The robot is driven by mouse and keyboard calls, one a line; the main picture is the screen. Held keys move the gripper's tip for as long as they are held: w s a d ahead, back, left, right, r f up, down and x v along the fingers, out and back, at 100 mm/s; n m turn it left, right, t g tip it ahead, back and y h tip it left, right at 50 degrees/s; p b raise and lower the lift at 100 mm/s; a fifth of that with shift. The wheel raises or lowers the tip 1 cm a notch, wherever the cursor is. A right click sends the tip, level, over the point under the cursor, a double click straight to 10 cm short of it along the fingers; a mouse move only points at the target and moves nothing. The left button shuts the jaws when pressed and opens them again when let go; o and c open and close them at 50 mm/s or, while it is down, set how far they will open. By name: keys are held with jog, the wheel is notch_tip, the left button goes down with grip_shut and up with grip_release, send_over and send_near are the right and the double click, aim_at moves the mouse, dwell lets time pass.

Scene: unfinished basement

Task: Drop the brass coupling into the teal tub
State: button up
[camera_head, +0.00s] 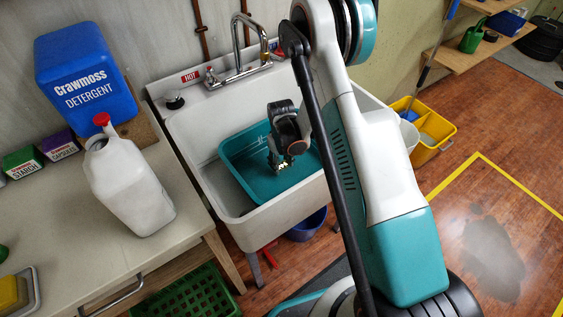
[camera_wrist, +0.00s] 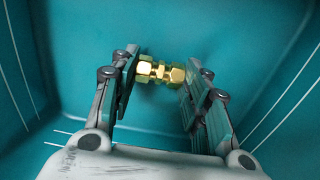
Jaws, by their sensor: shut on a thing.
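The brass coupling (camera_wrist: 160,71) is between the fingertips of my gripper (camera_wrist: 158,80) in the wrist view, lying crosswise with a finger pad against each end. In the head view my gripper (camera_head: 280,163) points down over the teal tub (camera_head: 240,150), and a small bit of the brass coupling (camera_head: 283,167) shows at its tips. The teal tub stands inside the white sink. The tub's teal walls and floor (camera_wrist: 75,40) fill the background of the wrist view. My arm hides the tub's right side in the head view. The coupling's exact height above the tub floor is unclear.
The sink (camera_head: 190,125) has a faucet (camera_head: 240,50) at its back. A white jug (camera_head: 130,185) with a red cap and a blue detergent box (camera_head: 85,65) stand on the counter at left. A yellow bucket (camera_head: 432,125) stands on the floor at right.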

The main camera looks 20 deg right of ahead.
jog(key=shift+f, duration=0.3)
jog(key=o, duration=1.2)
jog(key=shift+r, duration=0.1)
jog(key=shift+r, duration=0.1)
